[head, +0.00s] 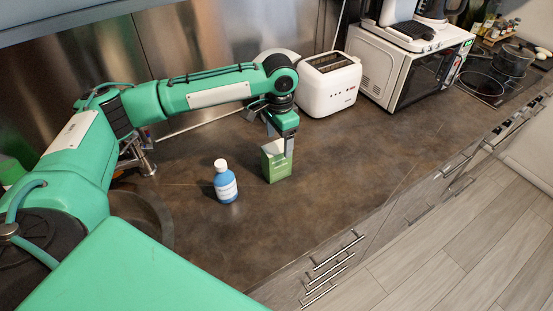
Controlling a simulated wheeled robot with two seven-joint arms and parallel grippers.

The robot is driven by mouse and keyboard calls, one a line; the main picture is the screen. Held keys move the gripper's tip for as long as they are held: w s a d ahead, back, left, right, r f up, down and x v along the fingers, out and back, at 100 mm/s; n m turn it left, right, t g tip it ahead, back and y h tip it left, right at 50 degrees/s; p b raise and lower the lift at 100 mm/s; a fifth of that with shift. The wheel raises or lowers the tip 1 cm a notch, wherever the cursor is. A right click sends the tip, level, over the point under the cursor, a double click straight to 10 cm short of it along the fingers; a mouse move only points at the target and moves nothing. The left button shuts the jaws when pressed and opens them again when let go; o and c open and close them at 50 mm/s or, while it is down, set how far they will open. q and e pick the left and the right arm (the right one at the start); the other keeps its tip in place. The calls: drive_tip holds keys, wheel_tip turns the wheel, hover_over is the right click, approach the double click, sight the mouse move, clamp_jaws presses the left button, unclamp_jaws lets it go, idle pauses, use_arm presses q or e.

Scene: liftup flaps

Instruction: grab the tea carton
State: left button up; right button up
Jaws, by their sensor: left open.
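The tea carton is a small green box (276,168) standing upright on the dark countertop, right of the middle of my left arm's reach. My left gripper (284,147) points down at the top of the carton, with a grey finger in front of its upper right side. The gripper is open, and its other finger is mostly hidden, so I cannot tell whether it touches the carton. My right gripper does not show.
A blue bottle with a white cap (225,182) stands just left of the carton. A white toaster (330,84) and a microwave (408,67) stand behind to the right. The countertop (335,165) right of the carton is clear.

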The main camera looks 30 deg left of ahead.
sight(276, 148)
use_arm(q)
drive_tip(key=shift+f, duration=0.25)
drive_tip(key=shift+a+f+p, duration=0.15)
drive_tip(key=shift+f+p, duration=0.15)
drive_tip(key=shift+f, duration=0.05)
drive_tip(key=f, duration=0.2)
drive_tip(key=f+p, duration=0.1)
drive_tip(key=shift+a+f, duration=0.25)
drive_tip(key=shift+a, duration=0.05)
drive_tip(key=shift+f, duration=0.45)
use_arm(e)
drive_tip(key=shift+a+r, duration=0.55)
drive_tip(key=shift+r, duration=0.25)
use_arm(q)
drive_tip(key=shift+c, duration=0.4)
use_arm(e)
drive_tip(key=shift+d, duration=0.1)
use_arm(q)
drive_tip(key=c, duration=1)
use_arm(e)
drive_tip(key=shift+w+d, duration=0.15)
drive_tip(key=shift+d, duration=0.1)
